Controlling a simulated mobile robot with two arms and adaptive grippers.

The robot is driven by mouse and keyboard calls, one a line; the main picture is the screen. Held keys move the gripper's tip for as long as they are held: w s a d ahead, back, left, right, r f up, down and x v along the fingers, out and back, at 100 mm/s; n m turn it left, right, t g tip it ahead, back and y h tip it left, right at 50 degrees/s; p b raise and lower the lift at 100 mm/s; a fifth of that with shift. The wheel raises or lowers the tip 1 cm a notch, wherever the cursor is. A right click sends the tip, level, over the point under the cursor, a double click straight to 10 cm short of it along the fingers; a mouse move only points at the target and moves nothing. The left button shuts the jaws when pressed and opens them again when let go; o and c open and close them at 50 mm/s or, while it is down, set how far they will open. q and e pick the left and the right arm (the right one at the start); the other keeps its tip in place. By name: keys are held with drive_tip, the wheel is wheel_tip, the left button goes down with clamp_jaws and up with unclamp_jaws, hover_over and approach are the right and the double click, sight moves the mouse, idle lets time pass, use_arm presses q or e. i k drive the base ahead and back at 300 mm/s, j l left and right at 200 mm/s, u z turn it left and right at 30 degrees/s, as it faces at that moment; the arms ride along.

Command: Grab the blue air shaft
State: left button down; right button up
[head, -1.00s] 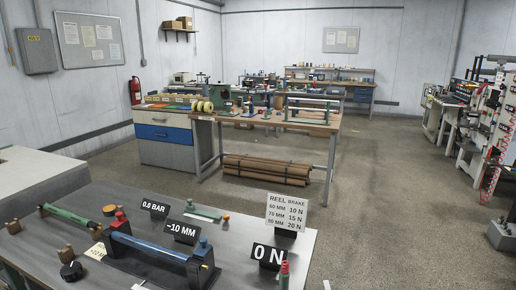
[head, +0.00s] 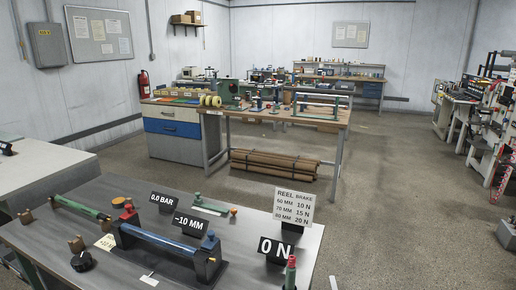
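The blue air shaft (head: 158,238) lies level in a dark stand (head: 207,267) on the near grey table. A red knob (head: 128,206) stands near its left end, and a blue knob (head: 211,235) tops the upright at its right end. Neither of my grippers is in view, and nothing is seen touching the shaft.
A green shaft (head: 80,207) rests on wooden supports behind left. Signs read 0.0 BAR (head: 164,199), -10 MM (head: 190,224) and 0 N (head: 275,250). A reel brake chart (head: 293,206) stands at the table's right. Open floor (head: 400,200) lies beyond the right edge.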

sight(176, 247)
drive_tip(key=i+j, duration=0.15)
drive_tip(key=j, duration=0.3)
drive_tip(key=i+j, duration=0.1)
drive_tip(key=j, duration=0.3)
drive_tip(key=i+j, duration=0.15)
drive_tip(key=j, duration=0.3)
